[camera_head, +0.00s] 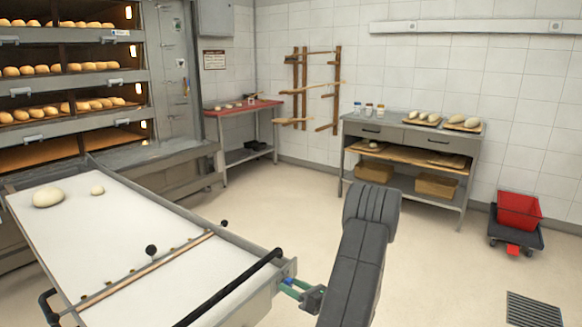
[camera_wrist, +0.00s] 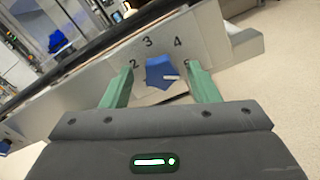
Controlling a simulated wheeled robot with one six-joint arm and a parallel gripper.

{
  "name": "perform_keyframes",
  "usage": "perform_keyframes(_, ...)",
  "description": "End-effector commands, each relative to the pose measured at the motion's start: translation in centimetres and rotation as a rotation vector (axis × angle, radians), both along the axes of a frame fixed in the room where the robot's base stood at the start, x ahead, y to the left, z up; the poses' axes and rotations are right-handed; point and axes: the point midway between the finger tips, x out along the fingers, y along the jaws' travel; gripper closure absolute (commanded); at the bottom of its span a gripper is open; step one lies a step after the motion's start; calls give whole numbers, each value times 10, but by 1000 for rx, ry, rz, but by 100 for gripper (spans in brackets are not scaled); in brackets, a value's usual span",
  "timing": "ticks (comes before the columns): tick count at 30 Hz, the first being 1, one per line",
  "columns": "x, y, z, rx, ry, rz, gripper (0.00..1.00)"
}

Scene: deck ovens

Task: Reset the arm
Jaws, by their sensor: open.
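My gripper (camera_head: 291,288) is at the near right corner of the white loading table (camera_head: 150,235). In the wrist view its two green fingers (camera_wrist: 160,69) are apart, one on each side of a blue dial knob (camera_wrist: 158,75). The knob sits on a pale metal panel (camera_wrist: 213,32) with the printed numbers 2, 3 and 4 around it. A light pointer mark shows on the knob's right side. I see slim gaps beside the knob, but cannot tell whether a finger touches it. My forearm stands to the right of the table in the head view.
A large dough ball (camera_head: 48,197) and a small one (camera_head: 97,190) lie on the table. A black handle bar (camera_head: 230,288) runs along its near end. Deck ovens (camera_head: 70,75) with loaves stand left. A workbench (camera_head: 405,150) and red crate (camera_head: 519,210) stand right. Open floor lies between.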

Motion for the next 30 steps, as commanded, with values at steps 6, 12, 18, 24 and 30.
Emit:
perform_keyframes(6,0,0,-4,-116,-160,0,45)
perform_keyframes(12,0,0,-5,-226,-312,1,45)
perform_keyframes(18,-1,0,-5,-338,-466,1,45)
perform_keyframes(24,-1,1,-5,-451,-621,1,45)
perform_keyframes(30,-1,0,-5,-547,-753,1,45)
